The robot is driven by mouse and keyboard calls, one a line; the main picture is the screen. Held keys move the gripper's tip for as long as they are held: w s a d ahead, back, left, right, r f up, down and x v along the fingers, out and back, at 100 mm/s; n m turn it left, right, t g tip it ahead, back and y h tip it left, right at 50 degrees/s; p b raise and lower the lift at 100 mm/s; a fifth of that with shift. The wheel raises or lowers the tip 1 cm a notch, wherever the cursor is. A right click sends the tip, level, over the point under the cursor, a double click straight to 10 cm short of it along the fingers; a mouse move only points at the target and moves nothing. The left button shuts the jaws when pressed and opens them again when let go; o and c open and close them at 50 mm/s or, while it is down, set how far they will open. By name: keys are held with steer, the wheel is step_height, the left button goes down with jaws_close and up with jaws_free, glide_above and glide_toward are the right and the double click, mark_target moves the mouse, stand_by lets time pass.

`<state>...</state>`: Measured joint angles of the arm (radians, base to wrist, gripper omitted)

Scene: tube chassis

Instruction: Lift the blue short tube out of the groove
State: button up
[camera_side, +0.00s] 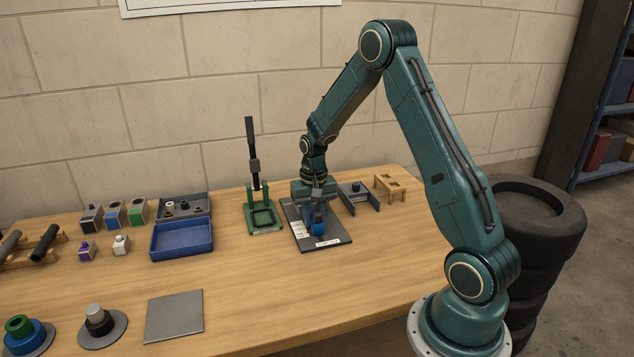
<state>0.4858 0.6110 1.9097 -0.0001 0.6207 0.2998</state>
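A blue short tube (319,229) shows at the dark grey board (334,240), just below my gripper (316,211). The board lies flat on the wooden table and carries white labels. My gripper points down over the board, with its fingers right at the blue tube. The fingers are small and overlap the tube in this view, so I cannot tell whether they are closed on it or only beside it. The groove is hidden behind the gripper and the tube.
A green stand with an upright black lever (264,217) is close on the left. A grey bracket (360,198) and a small wooden stand (390,184) are on the right. A blue tray (182,239) lies further left. The table front is clear near the board.

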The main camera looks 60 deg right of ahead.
steer(key=c, duration=0.4)
steer(key=shift+o, duration=0.2)
steer(key=shift+r, duration=0.15)
steer(key=shift+r, duration=2.85)
steer(key=shift+s+a, duration=0.1)
